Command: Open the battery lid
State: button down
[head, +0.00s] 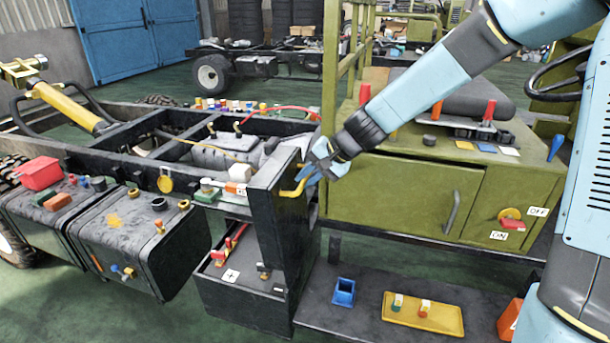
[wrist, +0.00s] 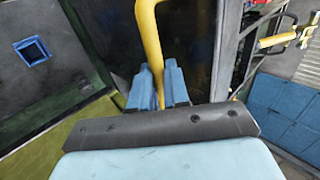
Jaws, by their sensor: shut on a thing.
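The battery box (head: 235,305) is a black box low beside the chassis. Its top shows a plus label, red parts and terminals. A dark panel (head: 272,225), apparently the battery lid, stands upright at the box's right side. A yellow handle (head: 290,191) sticks out near the panel's top. My gripper (head: 312,172) is at this handle, with its blue fingers shut around the yellow bar. The wrist view shows the handle (wrist: 150,40) running down between the two fingers of my gripper (wrist: 158,88). Part of the handle is hidden by the fingers.
A green cabinet (head: 400,195) stands close to the right of my gripper. Below it, a dark shelf holds a blue square holder (head: 343,292) and a yellow tray (head: 443,318). A black tank (head: 130,240) is at the left. Small parts lie along the chassis.

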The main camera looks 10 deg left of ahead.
jog(key=shift+s+d+f, duration=0.25)
jog(key=shift+s+f, duration=0.1)
jog(key=shift+f, duration=0.15)
jog(key=c, duration=1.1)
grip_release()
jog(key=shift+a, duration=0.15)
jog(key=shift+w, duration=0.1)
jog(key=v, duration=1.3)
jog(key=shift+w+d+r, duration=0.15)
jog(key=shift+d+r, duration=0.1)
jog(key=shift+r, duration=0.05)
jog(key=s+d+r+t+h, duration=0.1)
jog(key=s+d+r+h, duration=0.1)
jog(key=s+d, duration=0.4)
jog(key=s+d+r+n+t+h, duration=0.1)
jog(key=s+d+r+t+h, duration=0.1)
jog(key=s+d, duration=0.5)
jog(key=s+d+r+t+h, duration=0.1)
jog(key=s+d+r+h, duration=0.1)
jog(key=s+d+h, duration=0.2)
jog(key=shift+s+d+r, duration=0.1)
jog(key=shift+s+d, duration=0.45)
jog(key=shift+d, duration=0.9)
jog(key=shift+s+d+r, duration=0.1)
jog(key=shift+s+d, duration=0.45)
jog(key=shift+d, duration=0.9)
jog(key=shift+s+d, duration=0.5)
jog(key=shift+d, duration=0.95)
